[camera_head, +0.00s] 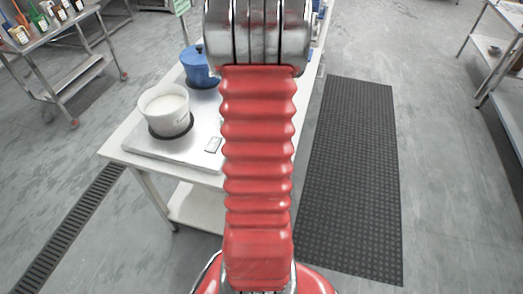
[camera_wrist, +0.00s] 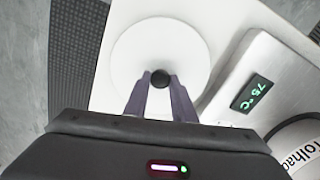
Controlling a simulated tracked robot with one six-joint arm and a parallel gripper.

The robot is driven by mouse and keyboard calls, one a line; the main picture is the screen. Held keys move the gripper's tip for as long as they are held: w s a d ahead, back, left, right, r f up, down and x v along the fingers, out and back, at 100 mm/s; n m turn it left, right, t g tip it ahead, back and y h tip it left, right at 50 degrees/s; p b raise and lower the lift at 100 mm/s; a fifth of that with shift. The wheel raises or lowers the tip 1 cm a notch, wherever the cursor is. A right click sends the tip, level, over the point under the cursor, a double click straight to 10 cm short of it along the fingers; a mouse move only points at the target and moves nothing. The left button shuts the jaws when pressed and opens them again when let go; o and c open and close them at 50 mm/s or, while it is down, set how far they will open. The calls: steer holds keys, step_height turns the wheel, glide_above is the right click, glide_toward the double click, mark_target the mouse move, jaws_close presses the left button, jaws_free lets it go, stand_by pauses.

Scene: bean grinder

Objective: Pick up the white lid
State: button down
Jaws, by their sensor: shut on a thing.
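The white lid (camera_wrist: 135,50) shows in the wrist view as a round white disc with a black knob (camera_wrist: 160,78) at its middle. My gripper (camera_wrist: 160,84) has its two fingertips at the knob, one on each side, shut on it. The picture does not clearly show whether the lid rests on the table or is held just above it. In the head view my red arm covers the lid and gripper.
A hot plate with a display reading 75 °C (camera_wrist: 252,93) stands to the right of the lid. In the head view a white pot (camera_head: 166,111) and a blue pot (camera_head: 199,68) stand on the white table (camera_head: 118,141). A dark floor mat (camera_head: 350,180) lies at right.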

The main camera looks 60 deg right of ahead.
steer(key=shift+r, duration=0.1)
step_height(320, 180, up, 10)
stand_by(0.6)
stand_by(0.4)
